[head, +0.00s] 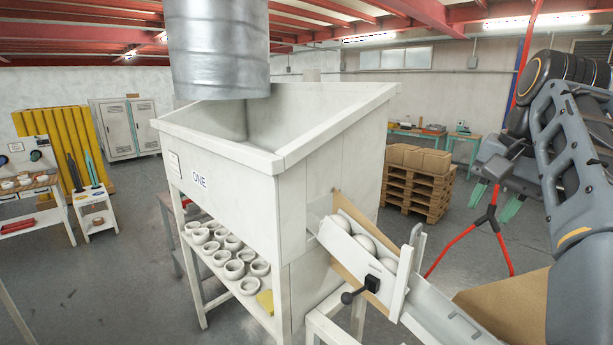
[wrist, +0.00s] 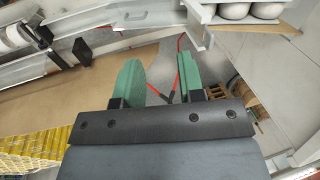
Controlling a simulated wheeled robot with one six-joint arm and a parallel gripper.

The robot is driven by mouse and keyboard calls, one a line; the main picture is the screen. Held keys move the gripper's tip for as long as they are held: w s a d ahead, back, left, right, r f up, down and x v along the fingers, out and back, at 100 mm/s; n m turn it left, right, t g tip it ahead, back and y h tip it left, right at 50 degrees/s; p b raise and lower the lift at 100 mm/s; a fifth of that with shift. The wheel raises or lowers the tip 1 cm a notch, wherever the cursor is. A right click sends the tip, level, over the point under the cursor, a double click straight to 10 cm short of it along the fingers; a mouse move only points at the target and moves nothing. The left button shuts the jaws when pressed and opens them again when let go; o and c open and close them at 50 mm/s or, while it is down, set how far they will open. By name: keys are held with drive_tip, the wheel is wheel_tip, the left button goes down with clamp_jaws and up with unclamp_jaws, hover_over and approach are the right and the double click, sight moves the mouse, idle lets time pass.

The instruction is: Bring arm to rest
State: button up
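My arm (head: 585,170) reaches up and folds back down at the right of the head view. My gripper (head: 490,193) hangs in front of the arm, its green fingertips pointing down. In the wrist view my gripper (wrist: 163,75) has its two green fingers well apart, with nothing between them. No part of it touches anything that I can see. A red tripod stand (head: 490,218) is beyond the fingers and also shows between them in the wrist view (wrist: 167,95).
A white hopper marked ONE (head: 240,200) stands at centre, several white bowls on its shelf. Its sloping chute (head: 345,250) holds white round objects. A brown board (head: 513,303) lies below my arm. Boxes on pallets (head: 420,175) stand behind. Open floor lies at left.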

drive_tip(key=w+f+n+t+h+b, duration=0.15)
drive_tip(key=w+f, duration=0.35)
drive_tip(key=f, duration=0.9)
drive_tip(key=s+a+f+n, duration=0.2)
drive_tip(key=s+a+f, duration=0.1)
drive_tip(key=f, duration=0.3)
drive_tip(key=s+a+f+n+b, duration=0.1)
drive_tip(key=s+a+f+n, duration=0.1)
drive_tip(key=f, duration=0.4)
drive_tip(key=s+a+f+n+t+b, duration=0.1)
drive_tip(key=s+a+f+n, duration=0.2)
drive_tip(key=a+f, duration=0.3)
drive_tip(key=shift+s+a, duration=0.35)
drive_tip(key=shift+s, duration=0.35)
drive_tip(key=shift+f, duration=0.1)
